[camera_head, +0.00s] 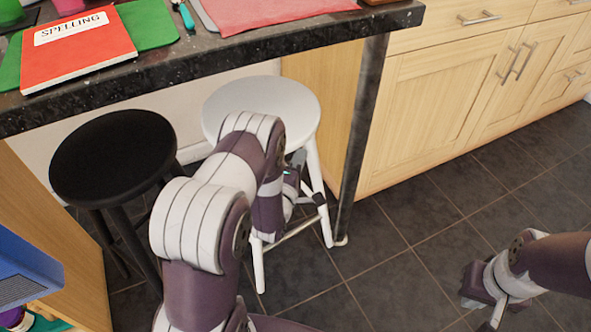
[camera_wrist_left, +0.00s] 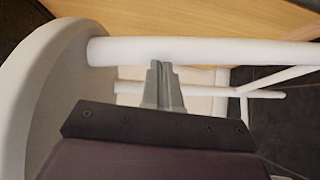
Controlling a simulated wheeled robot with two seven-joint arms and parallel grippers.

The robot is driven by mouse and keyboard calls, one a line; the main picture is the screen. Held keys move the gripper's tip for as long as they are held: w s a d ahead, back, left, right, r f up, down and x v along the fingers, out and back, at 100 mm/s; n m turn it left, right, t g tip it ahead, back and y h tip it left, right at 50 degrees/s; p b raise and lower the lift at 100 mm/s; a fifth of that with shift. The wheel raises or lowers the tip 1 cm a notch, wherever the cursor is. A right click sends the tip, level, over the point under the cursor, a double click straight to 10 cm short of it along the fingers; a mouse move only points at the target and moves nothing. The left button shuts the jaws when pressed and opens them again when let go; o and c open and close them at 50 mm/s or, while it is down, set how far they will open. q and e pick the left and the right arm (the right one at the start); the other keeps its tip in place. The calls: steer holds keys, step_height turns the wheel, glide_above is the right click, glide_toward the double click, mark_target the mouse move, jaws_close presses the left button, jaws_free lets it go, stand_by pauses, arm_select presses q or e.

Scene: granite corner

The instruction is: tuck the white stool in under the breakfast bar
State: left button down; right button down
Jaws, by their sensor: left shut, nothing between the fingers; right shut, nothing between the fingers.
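The white stool (camera_head: 268,92) stands upright at the breakfast bar (camera_head: 205,58), close to the dark metal post. My left arm hides part of the seat and legs. My left gripper (camera_head: 308,192) is beside the stool's legs, below the seat. In the left wrist view its shut fingers (camera_wrist_left: 161,70) are at a white leg (camera_wrist_left: 230,52), with the seat (camera_wrist_left: 55,95) at left; contact is unclear. My right gripper (camera_head: 487,307) is shut and empty, over the floor.
A black stool (camera_head: 115,155) stands left of the white one. The dark post (camera_head: 361,130) rises right of the white stool. Wooden cabinets (camera_head: 440,105) line the back right. A blue object (camera_head: 25,270) is at lower left. Tiled floor (camera_head: 410,240) is clear at right.

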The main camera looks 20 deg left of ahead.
mark_target(312, 151)
arm_select(q)
steer(key=shift+w, duration=0.1)
steer(key=shift+w+d, duration=1.05)
steer(key=shift+w, duration=0.1)
steer(key=shift+r, duration=0.1)
